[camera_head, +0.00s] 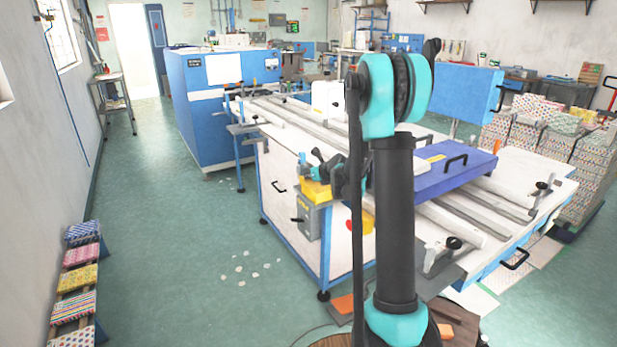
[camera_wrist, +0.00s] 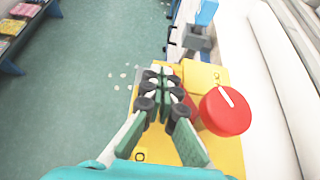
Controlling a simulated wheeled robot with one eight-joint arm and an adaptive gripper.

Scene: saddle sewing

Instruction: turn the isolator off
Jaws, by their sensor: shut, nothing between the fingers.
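The isolator shows in the wrist view as a yellow plate (camera_wrist: 213,74) with a round red knob (camera_wrist: 224,112). A white line on the knob runs at a slant, from upper left towards the middle. My gripper (camera_wrist: 163,72) is shut and empty over the plate. Its fingertips lie to the left of the knob and apart from it in the picture. In the head view my gripper (camera_head: 318,160) is by the near corner of the white machine, above a yellow block (camera_head: 316,191). The knob is not clear in the head view, where my arm covers part of that side.
The white machine table (camera_head: 292,195) with long rails stands beside my arm. A grey box (camera_head: 307,224) hangs on its side. A blue cabinet (camera_head: 200,130) is behind. Green floor (camera_head: 215,225) lies open to the left, with a fabric rack (camera_head: 75,290) at the wall.

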